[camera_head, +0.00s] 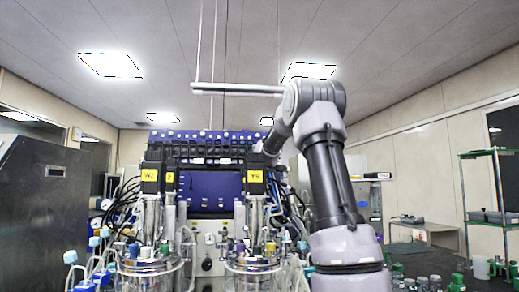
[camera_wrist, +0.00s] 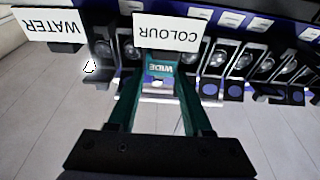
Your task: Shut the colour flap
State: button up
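In the wrist view, which is upside down, a white COLOUR label (camera_wrist: 167,36) sits at the top centre. Whether the colour flap there is raised or lowered, I cannot tell. My gripper (camera_wrist: 159,86) has two green fingers spread apart, one on each side of this unit. I cannot tell whether they touch it. In the head view my arm reaches behind the bioreactor, towards the blue pump rack (camera_head: 215,143), and the fingers are hidden.
A WATER label (camera_wrist: 50,27) is left of the colour unit, with another pump lever near it. Several similar pump heads (camera_wrist: 213,62) run close by on the right. Glass vessels (camera_head: 148,272) with tubes stand in front in the head view. A green-posted shelf (camera_head: 490,215) is far right.

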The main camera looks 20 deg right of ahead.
notch_tip(320, 180, up, 10)
dwell(0.6)
dwell(0.4)
